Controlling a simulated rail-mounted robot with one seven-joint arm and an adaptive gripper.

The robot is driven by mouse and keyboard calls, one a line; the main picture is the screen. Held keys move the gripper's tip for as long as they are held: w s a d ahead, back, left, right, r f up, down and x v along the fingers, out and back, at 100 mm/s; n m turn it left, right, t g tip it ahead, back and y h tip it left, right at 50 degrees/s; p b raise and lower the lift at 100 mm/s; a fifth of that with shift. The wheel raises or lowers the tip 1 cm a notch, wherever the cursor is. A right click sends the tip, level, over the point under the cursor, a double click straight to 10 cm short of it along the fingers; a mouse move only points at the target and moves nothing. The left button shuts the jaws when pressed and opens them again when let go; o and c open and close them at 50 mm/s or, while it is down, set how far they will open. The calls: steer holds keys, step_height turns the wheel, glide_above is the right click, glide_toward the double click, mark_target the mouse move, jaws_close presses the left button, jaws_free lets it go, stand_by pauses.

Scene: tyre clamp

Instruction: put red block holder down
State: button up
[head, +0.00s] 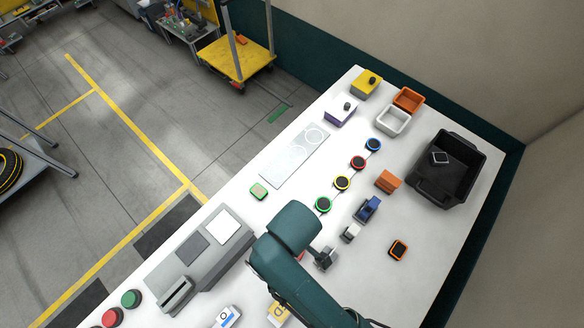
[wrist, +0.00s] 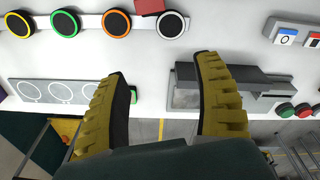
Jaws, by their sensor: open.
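A plain red block-like piece (wrist: 150,5) is cut off by the top edge of the wrist view, by the row of ringed discs. I cannot tell whether this is the red block holder. My gripper (wrist: 158,70) is open, with its yellow ribbed fingers spread and nothing visible between them. The red piece lies beyond the fingertips, apart from both.
Ringed discs (head: 342,183) run in a line across the table. A grey machine (head: 205,245) and a circle-marked plate (head: 295,157) lie along the far edge. A black bin (head: 435,190) stands at the right. Small blocks, including an orange one (head: 388,181), stand between. Some table between them is clear.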

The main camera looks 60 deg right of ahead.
steer(key=shift+m+g, duration=0.5)
steer(key=s+f, duration=0.1)
steer(key=f, duration=0.3)
steer(key=s+f+b, duration=0.1)
steer(key=s+f, duration=0.1)
steer(key=f, duration=0.3)
steer(key=s+d+f, duration=0.1)
steer(key=f, duration=0.4)
steer(key=shift+s, duration=0.35)
steer(key=f, duration=0.3)
steer(key=w+f, duration=0.1)
steer(key=f, duration=0.1)
steer(key=shift+d+f+b, duration=0.1)
steer(key=shift+f+b, duration=0.25)
steer(key=shift+b, duration=0.05)
steer(key=shift+f, duration=0.2)
steer(key=c, duration=1)
